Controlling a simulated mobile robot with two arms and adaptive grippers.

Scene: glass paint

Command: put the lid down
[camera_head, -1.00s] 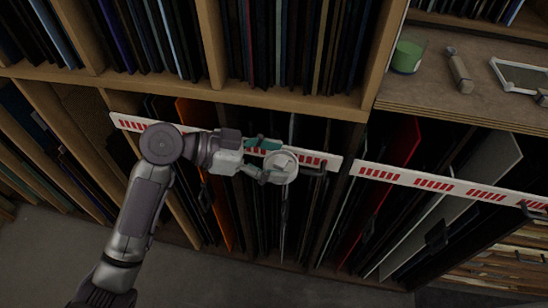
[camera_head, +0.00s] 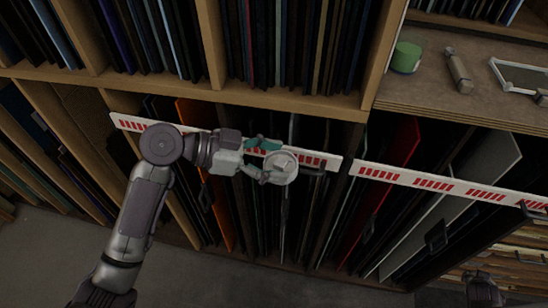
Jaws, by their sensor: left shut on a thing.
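The lid (camera_head: 281,168) is a round, pale grey disc in the middle of the head view. My left gripper (camera_head: 268,162) is shut on its left edge and holds it in front of the lower rack, clear of any surface I can make out. My left arm reaches in from the lower left. A dark rounded part at the lower right edge looks like part of my right arm; its fingers do not show.
Racks of upright glass sheets fill the rest. A red-and-white striped rail (camera_head: 430,183) crosses the lower rack.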

